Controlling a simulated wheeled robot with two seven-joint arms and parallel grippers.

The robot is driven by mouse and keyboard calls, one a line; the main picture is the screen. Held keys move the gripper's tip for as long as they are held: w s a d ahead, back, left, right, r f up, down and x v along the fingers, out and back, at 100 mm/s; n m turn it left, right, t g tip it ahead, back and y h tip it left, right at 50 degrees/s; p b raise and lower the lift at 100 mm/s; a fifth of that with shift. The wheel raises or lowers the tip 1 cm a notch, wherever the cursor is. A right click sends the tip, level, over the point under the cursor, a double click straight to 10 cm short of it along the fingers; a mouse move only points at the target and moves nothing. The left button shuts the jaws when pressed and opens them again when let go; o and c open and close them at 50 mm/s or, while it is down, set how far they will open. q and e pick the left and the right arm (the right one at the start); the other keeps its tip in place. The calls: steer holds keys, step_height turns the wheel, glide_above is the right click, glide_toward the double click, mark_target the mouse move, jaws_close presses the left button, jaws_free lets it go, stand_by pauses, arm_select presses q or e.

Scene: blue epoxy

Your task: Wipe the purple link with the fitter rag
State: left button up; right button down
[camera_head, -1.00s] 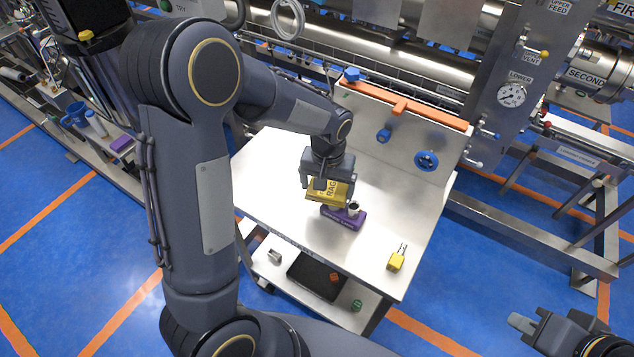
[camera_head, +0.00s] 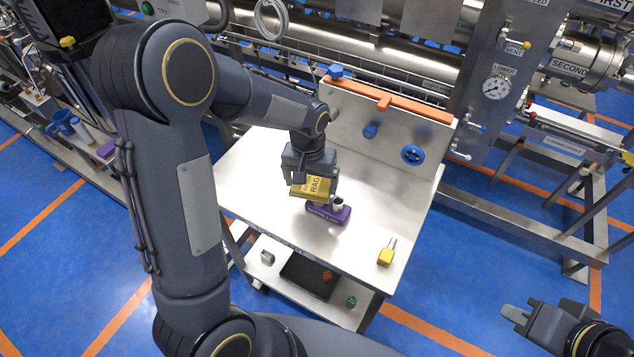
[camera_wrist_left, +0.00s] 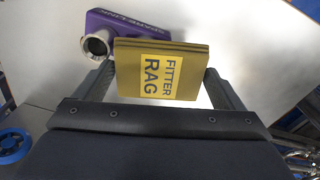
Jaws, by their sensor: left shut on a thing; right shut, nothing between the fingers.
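The fitter rag (camera_head: 310,188) is a folded yellow-brown block with a printed label. My left gripper (camera_head: 312,180) is shut on it; in the left wrist view the rag (camera_wrist_left: 162,72) sits between the two fingers. My right gripper (camera_head: 516,315) is shut and empty, off the table at the lower right.
The steel table (camera_head: 260,170) has free room around the link. A yellow padlock-like block (camera_head: 386,253) stands at its right front. A back panel carries blue knobs (camera_head: 413,154) and an orange bar (camera_head: 420,108). A lower shelf holds a black tray (camera_head: 305,275).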

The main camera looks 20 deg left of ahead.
arm_select(q)
steer(key=shift+s+a+f+g, duration=0.3)
steer(key=shift+s+a+f, duration=0.3)
steer(key=shift+a+f, duration=0.15)
steer(key=shift+w+a+r+p, duration=0.15)
steer(key=shift+r+p, duration=0.5)
steer(key=shift+r, duration=0.05)
steer(key=r+p, duration=0.1)
steer(key=r, duration=0.1)
steer(key=r+p, duration=0.1)
steer(key=p, duration=0.1)
steer(key=shift+w+r, duration=0.2)
steer(key=shift+r, duration=0.75)
steer(key=shift+w+r+p, duration=0.1)
steer(key=shift+p, duration=0.25)
steer(key=shift+d+r+p, duration=0.2)
steer(key=shift+r+p, duration=0.95)
steer(key=shift+r, duration=0.35)
steer(key=shift+f, duration=0.15)
